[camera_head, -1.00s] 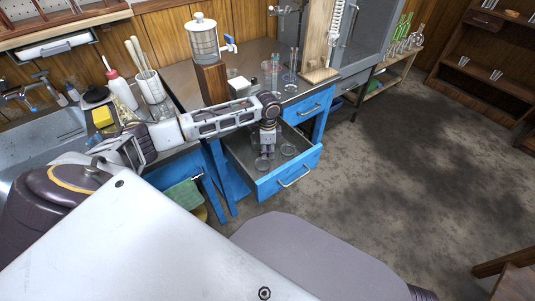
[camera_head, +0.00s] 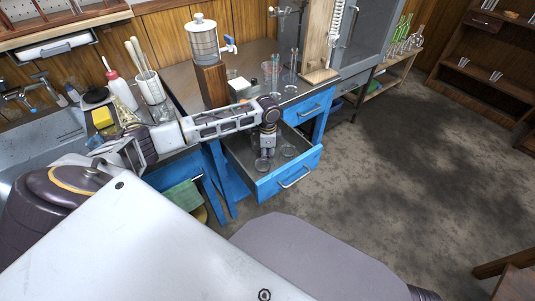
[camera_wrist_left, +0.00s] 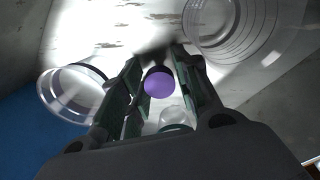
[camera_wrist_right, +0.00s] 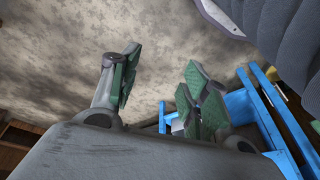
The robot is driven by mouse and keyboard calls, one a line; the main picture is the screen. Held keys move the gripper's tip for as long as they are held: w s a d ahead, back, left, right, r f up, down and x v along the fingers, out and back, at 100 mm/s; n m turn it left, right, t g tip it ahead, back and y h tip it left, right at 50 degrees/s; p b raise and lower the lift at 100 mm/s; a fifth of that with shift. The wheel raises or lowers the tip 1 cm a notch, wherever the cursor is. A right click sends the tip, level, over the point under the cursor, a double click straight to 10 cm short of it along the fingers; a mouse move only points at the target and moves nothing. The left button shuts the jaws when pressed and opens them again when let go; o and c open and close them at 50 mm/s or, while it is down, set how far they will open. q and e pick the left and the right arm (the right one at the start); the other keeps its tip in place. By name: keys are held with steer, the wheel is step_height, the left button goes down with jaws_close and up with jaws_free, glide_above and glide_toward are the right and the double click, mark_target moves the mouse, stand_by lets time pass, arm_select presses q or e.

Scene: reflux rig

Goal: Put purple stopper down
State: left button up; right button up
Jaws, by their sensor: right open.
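The purple stopper (camera_wrist_left: 158,82) is between the fingertips of my left gripper (camera_wrist_left: 160,75) in the left wrist view, and both fingers appear to touch it. In the head view this gripper (camera_head: 266,155) points down into the open blue drawer (camera_head: 290,182); the stopper cannot be made out there. Whether the stopper touches the drawer floor is unclear. My right gripper (camera_wrist_right: 155,90) is open and empty in the right wrist view, above bare floor.
Clear round glassware (camera_wrist_left: 72,92) lies left of the left fingers, a larger graduated glass (camera_wrist_left: 235,30) right of them, and a small glass piece (camera_wrist_left: 172,115) shows between them. A glass dish (camera_head: 288,150) lies in the drawer. The counter above holds a water dispenser (camera_head: 203,42).

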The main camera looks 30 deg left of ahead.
mark_target(268, 153)
arm_select(q)
steer(key=shift+r, duration=0.1)
steer(key=shift+r, duration=0.7)
step_height(268, 153, up, 11)
steer(key=p, duration=0.4)
steer(key=shift+f, duration=0.15)
arm_select(e)
steer(key=shift+g+h, duration=0.3)
steer(key=shift+g, duration=0.2)
steer(key=f, duration=0.3)
steer(key=d+f, duration=0.1)
steer(key=f, duration=0.1)
steer(key=shift+s+f, duration=0.15)
steer(key=shift+s, duration=0.25)
